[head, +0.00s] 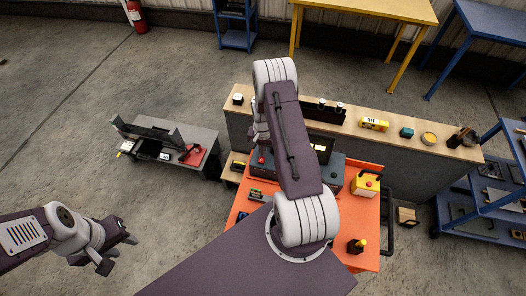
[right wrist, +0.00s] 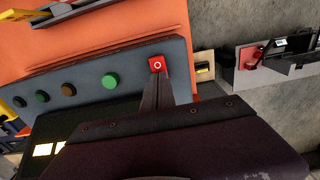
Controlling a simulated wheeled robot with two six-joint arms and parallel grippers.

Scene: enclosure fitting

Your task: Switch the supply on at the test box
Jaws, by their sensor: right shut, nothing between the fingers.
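The test box (right wrist: 88,68) shows in the right wrist view as a blue-grey panel with a row of green, brown and dark round fittings. A red switch (right wrist: 157,63) with a white ring mark sits at the panel's right end. My right gripper (right wrist: 157,78) is shut and empty, its fingertips right at the lower edge of the switch; I cannot tell whether they touch it. In the head view the box (head: 335,172) is partly hidden under my right arm. My left gripper (head: 118,252) is open and empty over the floor at the left, far from the box.
The orange bench (head: 350,215) carries a yellow box with a red button (head: 366,184) and a black-and-yellow item (head: 356,245). A wooden-topped counter (head: 345,117) stands behind. A grey side table (head: 200,138) is at the left, a blue shelf cart (head: 470,215) at the right.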

